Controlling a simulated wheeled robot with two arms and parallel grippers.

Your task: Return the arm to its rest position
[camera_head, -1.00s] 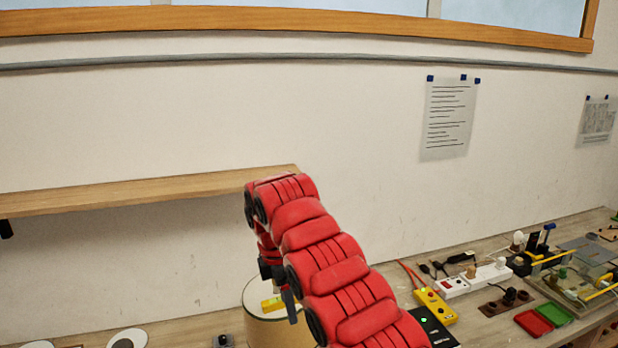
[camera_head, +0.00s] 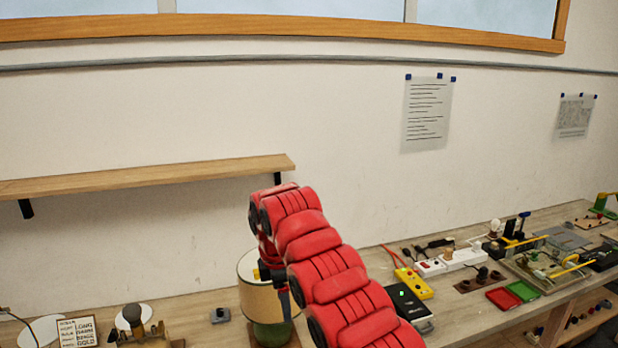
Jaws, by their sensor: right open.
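My right arm, red and segmented, reaches up from the lower right and bends down at its far end. My right gripper (camera_head: 283,297) points down at the lamp, in front of its shade; its jaws are open and hold nothing that I can see. The lamp has a beige shade (camera_head: 252,300) and a green base (camera_head: 270,334) and stands on the workbench (camera_head: 195,325). My arm hides the lamp's right side. My left gripper is not in view.
A wooden shelf (camera_head: 150,177) is on the wall above the bench's left part. A yellow tester (camera_head: 414,283), a white power strip (camera_head: 460,260), a red tray (camera_head: 502,298) and a green tray (camera_head: 523,290) lie to the right. A lettered card (camera_head: 78,331) stands at left.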

